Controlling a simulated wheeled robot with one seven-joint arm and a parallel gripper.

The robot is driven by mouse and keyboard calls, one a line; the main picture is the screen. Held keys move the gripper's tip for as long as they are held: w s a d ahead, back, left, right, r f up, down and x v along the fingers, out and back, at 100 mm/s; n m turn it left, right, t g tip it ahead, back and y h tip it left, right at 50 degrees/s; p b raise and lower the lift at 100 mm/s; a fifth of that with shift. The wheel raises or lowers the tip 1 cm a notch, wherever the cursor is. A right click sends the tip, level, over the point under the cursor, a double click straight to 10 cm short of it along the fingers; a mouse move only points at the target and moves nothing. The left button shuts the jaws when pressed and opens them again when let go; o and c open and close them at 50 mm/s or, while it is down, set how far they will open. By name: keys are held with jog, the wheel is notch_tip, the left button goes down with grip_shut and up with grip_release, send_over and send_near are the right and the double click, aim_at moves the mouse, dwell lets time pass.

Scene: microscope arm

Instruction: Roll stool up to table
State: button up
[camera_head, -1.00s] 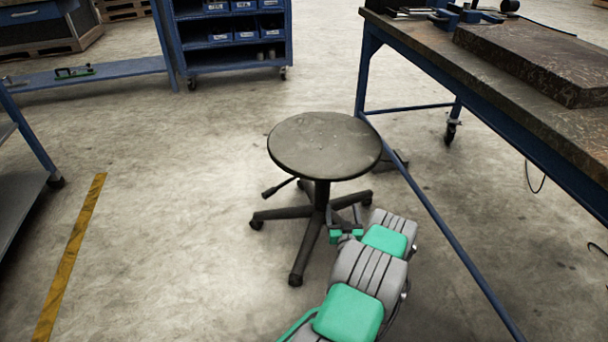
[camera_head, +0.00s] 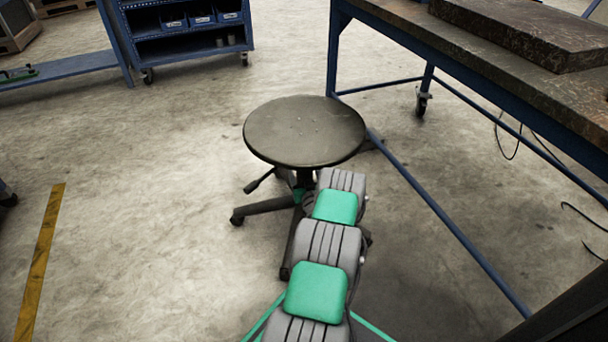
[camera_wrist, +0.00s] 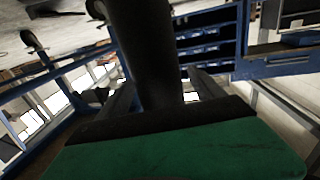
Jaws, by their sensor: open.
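The stool (camera_head: 303,132) has a round dark seat, a central column and a castered base, and stands upright on the floor. It is just left of the table (camera_head: 497,88), beside the table's blue frame. My gripper is under the seat, mostly hidden by my arm in the head view. In the wrist view my gripper (camera_wrist: 162,92) is open, with one finger on each side of the stool's dark column (camera_wrist: 150,50). I cannot tell whether either finger touches the column.
A blue shelf cart (camera_head: 185,35) with bins stands at the back left. A yellow floor line (camera_head: 40,260) runs at the left. A low blue frame bar (camera_head: 450,225) of the table runs along the floor right of the stool. Cables hang below the table. The floor left of the stool is clear.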

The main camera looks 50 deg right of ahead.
jog(key=shift+c, duration=0.5)
grip_shut()
dwell(0.4)
